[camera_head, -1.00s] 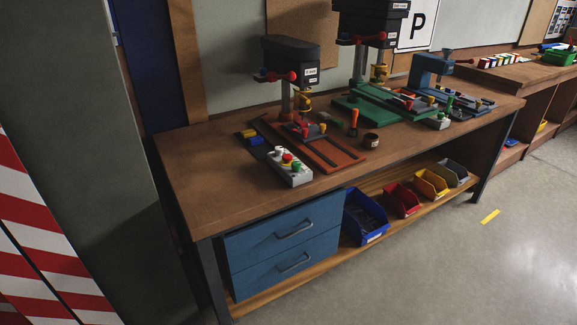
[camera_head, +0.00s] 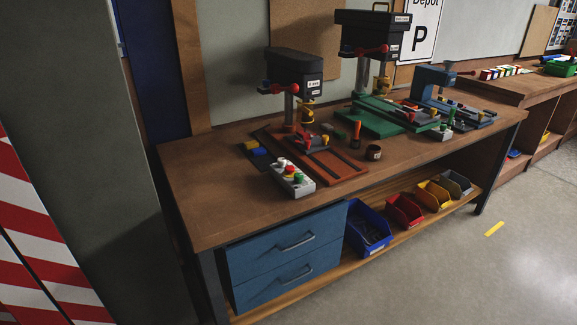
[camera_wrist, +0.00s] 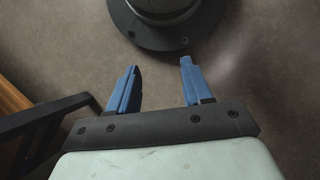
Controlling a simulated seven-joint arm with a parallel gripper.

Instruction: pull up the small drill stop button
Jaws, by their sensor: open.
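The small drill (camera_head: 296,72) stands at the left part of the workbench, with a dark head, a red handle and an orange-brown base (camera_head: 335,172). In front of it sits a grey control box (camera_head: 291,183) with a red button, a green button (camera_head: 298,177) and other small coloured parts. The parts are too small to tell which one is the stop button or whether it is pressed. My gripper (camera_wrist: 158,75) shows only in the wrist view, its two blue fingers apart with nothing between them. It points at bare floor, and the control box is not in that view.
A larger drill (camera_head: 372,35) with a green base and a blue machine (camera_head: 433,82) stand farther right on the workbench (camera_head: 205,190). The bench's front left is clear. Coloured bins fill the shelf below.

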